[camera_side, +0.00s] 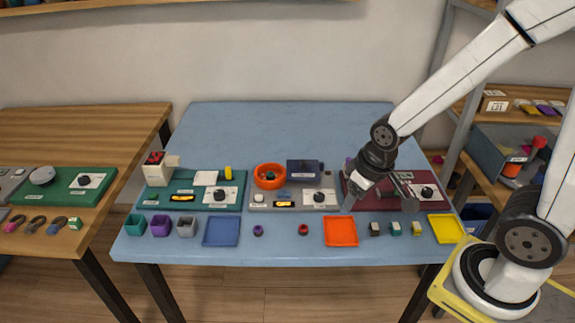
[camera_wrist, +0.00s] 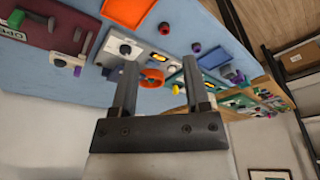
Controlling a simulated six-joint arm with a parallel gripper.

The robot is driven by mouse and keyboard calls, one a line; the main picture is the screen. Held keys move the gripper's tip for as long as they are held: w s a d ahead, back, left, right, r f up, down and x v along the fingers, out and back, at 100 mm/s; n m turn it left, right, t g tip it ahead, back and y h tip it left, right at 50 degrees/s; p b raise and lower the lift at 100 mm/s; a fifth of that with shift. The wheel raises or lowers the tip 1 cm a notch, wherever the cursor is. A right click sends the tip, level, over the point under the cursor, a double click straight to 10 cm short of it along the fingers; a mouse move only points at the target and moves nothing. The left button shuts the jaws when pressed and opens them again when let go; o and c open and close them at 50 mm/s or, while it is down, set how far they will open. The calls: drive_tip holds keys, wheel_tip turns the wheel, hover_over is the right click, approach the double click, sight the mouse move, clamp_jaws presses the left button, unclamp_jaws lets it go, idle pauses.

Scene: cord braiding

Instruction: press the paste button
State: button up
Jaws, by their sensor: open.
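No label reading "paste" is legible, so I cannot tell which control is the paste button. The teal panel (camera_side: 230,206) and the maroon panel (camera_side: 436,205) each have a black knob too. My gripper (camera_side: 380,203) is open and empty, above the front left part of the maroon panel, partly hiding it. In the wrist view my gripper (camera_wrist: 160,64) has its fingers apart, with the orange ring (camera_wrist: 152,76) seen between them.
Blue (camera_side: 221,232), orange (camera_side: 341,232) and yellow (camera_side: 447,229) trays lie along the front, with small cubes and spools between. The back of the blue table (camera_side: 285,125) is clear.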

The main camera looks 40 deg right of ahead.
clamp_jaws()
idle(1.4)
